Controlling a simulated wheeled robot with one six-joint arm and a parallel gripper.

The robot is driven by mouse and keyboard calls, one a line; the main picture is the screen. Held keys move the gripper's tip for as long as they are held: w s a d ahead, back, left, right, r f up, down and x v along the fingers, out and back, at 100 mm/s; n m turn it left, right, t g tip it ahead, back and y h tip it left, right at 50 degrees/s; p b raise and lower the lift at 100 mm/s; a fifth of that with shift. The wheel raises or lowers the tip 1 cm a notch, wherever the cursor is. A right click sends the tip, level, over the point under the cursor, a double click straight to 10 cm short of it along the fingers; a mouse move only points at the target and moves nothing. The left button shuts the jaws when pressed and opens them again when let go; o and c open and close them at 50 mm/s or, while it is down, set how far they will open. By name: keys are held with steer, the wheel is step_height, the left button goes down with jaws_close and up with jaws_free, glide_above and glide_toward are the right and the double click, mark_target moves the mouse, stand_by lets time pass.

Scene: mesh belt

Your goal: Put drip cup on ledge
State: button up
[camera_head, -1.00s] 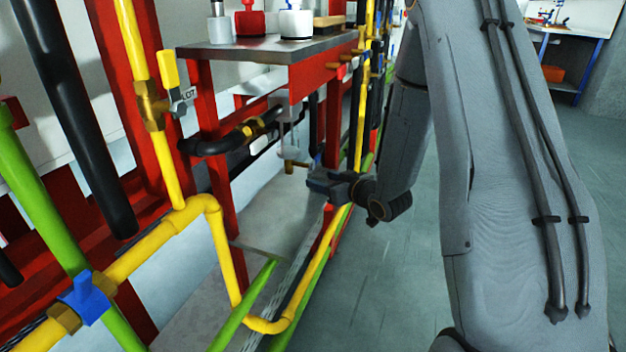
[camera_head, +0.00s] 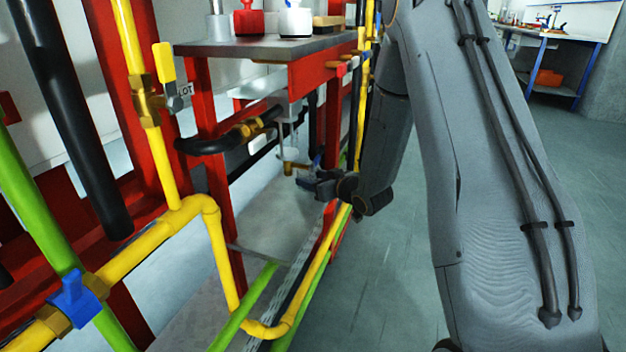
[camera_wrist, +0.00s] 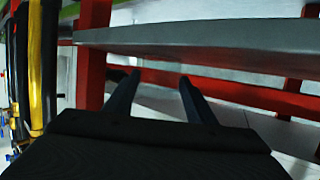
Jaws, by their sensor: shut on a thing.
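My gripper (camera_head: 311,178) is low under the grey worktop, beside the red frame leg. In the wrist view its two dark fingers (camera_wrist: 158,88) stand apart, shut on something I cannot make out. No drip cup can be clearly told in either view. A grey slab edge (camera_wrist: 200,45), which may be the ledge, runs across the wrist view beyond the fingertips. In the head view the grey worktop (camera_head: 230,48) sits on a red frame. A brass fitting (camera_head: 293,168) hangs below it, close to the left of the gripper.
Yellow pipes (camera_head: 150,245) and green pipes (camera_head: 45,215) run along the left. A black pipe (camera_head: 215,146) crosses under the worktop. Open floor (camera_head: 540,150) lies to the right.

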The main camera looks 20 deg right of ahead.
steer(key=o, duration=1.1)
steer(key=shift+o, duration=0.2)
steer(key=shift+s+r, duration=0.1)
steer(key=shift+r, duration=0.05)
steer(key=p+v, duration=0.3)
steer(key=v, duration=0.9)
steer(key=a+g, duration=0.1)
steer(key=a+g+h, duration=0.1)
steer(key=a, duration=0.1)
steer(key=a+r, duration=0.1)
steer(key=a, duration=0.1)
steer(key=shift+s+a+n+g+h, duration=0.25)
steer(key=shift+s+n+g+h, duration=0.05)
steer(key=shift+g, duration=0.1)
steer(key=s+a+r+g+h, duration=0.1)
steer(key=s+a, duration=0.4)
steer(key=s, duration=0.6)
steer(key=s+a+r+g+h, duration=0.1)
steer(key=s+a+r+g, duration=0.2)
steer(key=s, duration=0.8)
steer(key=s+a+r+g, duration=0.3)
steer(key=s+a+g, duration=0.4)
steer(key=s, duration=0.4)
steer(key=shift+s+a+h, duration=0.15)
steer(key=shift+s+h, duration=0.2)
steer(key=shift+h, duration=0.05)
